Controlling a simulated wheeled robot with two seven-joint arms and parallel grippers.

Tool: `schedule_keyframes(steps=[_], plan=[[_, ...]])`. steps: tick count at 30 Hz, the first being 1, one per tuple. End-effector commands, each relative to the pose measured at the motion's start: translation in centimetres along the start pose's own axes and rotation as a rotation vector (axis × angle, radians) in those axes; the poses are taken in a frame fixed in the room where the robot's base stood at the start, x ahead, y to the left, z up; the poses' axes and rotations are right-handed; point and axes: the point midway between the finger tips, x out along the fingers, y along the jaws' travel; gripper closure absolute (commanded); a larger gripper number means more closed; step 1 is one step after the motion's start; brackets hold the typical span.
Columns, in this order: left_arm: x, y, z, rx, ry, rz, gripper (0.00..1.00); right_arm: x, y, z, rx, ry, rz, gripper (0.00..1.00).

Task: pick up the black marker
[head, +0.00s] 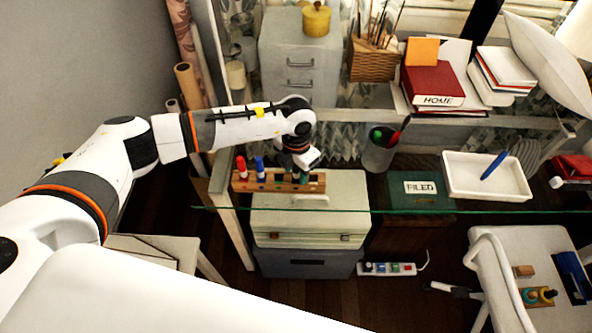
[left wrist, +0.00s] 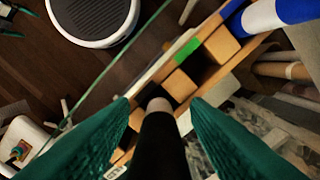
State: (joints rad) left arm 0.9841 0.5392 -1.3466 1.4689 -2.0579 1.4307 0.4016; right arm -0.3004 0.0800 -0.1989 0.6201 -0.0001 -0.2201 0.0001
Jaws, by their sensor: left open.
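The black marker (left wrist: 162,148) shows in the left wrist view, standing in a slot of the wooden rack (left wrist: 217,46). My left gripper (left wrist: 161,112) is open, with its green finger pads on either side of the marker; I cannot tell whether they touch it. In the head view my left gripper (head: 303,174) is over the right part of the rack (head: 244,183) and hides the black marker. A red marker (head: 241,166) and a blue marker (head: 260,167) stand to its left; the blue one also shows in the left wrist view (left wrist: 268,14). My right gripper is not in view.
The rack stands on a light cabinet (head: 345,188) behind a thin green edge. To the right are a pen cup (head: 379,155), a green "FILED" box (head: 420,202) and a white tray (head: 460,178). A shelf with drawers (head: 283,72) and books (head: 433,82) lies behind.

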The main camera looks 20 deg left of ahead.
Motion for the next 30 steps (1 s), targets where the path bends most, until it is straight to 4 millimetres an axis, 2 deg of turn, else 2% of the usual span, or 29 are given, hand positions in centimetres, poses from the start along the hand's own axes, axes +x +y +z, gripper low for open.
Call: schedule_keyframes(steps=[4, 12, 20, 23, 30], plan=[[0.0, 0.0, 0.0, 0.000, 0.000, 0.000, 0.59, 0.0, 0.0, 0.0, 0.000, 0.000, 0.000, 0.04], [0.0, 0.0, 0.0, 0.000, 0.000, 0.000, 1.00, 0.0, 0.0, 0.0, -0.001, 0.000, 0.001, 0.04], [-0.1, 0.0, 0.0, 0.000, 0.001, 0.000, 1.00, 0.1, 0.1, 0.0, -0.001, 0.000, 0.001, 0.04], [-0.9, 0.0, -0.1, -0.001, 0.003, 0.000, 1.00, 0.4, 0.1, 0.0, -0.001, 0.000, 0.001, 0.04], [-5.4, -0.1, -0.1, 0.000, 0.005, -0.001, 1.00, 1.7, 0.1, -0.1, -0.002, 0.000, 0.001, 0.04]])
